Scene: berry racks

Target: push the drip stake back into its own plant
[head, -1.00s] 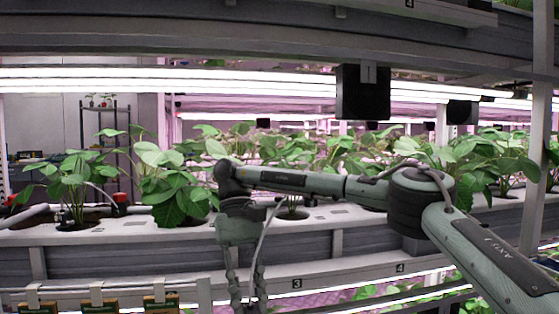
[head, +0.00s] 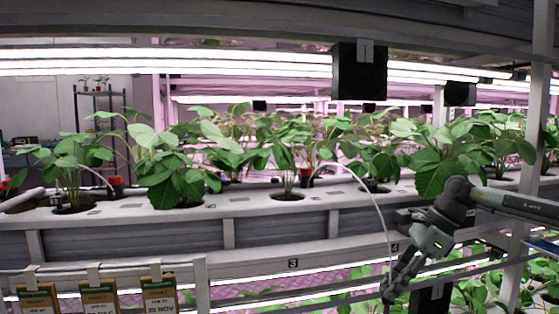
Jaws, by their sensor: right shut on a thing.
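My right gripper (head: 388,292) is low at the right, in front of the shelf's front edge and below the white gutter (head: 235,208). It is shut on the drip stake, which is mostly hidden by the fingers. A thin pale drip tube (head: 376,208) runs from a red-topped black emitter (head: 305,177) in an arc over the gutter's edge and down to the gripper. A strawberry plant (head: 287,170) stands in a hole (head: 287,197) just left of that emitter. Another plant (head: 374,165) stands to its right. My left gripper is not in view.
Another emitter (head: 116,184) has its tube arching towards the far left plant (head: 70,170). Light bars and a black box (head: 358,70) hang above. Hanging tags (head: 98,297) are at lower left. A post (head: 522,150) stands at right.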

